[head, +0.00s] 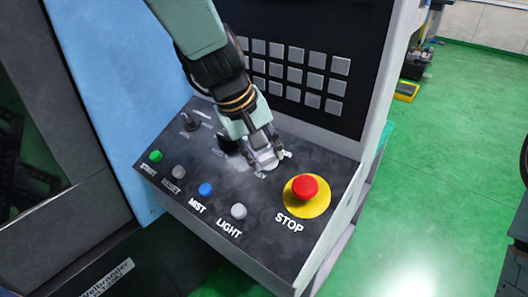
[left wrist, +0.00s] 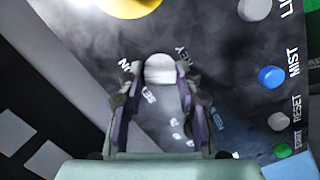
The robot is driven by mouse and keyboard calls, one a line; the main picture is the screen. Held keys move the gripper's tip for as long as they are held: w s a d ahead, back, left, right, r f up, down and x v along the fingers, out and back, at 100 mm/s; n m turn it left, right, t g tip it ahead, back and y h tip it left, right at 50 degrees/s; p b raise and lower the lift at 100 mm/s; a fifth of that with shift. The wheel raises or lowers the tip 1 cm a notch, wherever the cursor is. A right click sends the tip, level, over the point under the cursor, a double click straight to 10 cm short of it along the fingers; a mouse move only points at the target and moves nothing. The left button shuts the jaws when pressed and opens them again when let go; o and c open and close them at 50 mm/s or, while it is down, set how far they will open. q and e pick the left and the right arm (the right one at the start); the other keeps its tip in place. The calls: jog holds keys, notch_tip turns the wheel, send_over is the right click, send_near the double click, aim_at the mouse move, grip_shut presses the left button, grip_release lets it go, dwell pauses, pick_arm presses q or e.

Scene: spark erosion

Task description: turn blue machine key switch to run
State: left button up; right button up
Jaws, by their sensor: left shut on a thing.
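The blue machine's key switch (left wrist: 160,68) shows in the left wrist view as a pale silver round knob between the fingertips of my left gripper (left wrist: 160,80). Lettering lies around it on the dark panel; part of it reads KEY, but I cannot make out which mark the switch points to. In the head view my left gripper (head: 264,158) reaches down onto the control panel (head: 224,181), left of the STOP button, and its fingers mostly hide the switch. The gripper is shut on the switch. My right gripper is not in view.
A red STOP button (head: 305,187) on a yellow disc stands close right of the gripper. Green START (head: 155,156), grey RESET (head: 179,172), blue MIST (head: 206,189) and grey LIGHT (head: 238,211) buttons line the panel's front. A dark knob (head: 192,121) sits behind left. A keypad rises behind.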

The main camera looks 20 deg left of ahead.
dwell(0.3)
pick_arm(q)
jog(key=o, duration=1.2)
jog(key=shift+c, duration=0.2)
jog(key=shift+r, duration=0.1)
jog(key=shift+a+r, duration=0.1)
jog(key=shift+r, duration=0.2)
jog(key=v, duration=0.6)
jog(key=shift+s+r, duration=0.25)
jog(key=shift+r, duration=0.05)
jog(key=shift+s, duration=0.2)
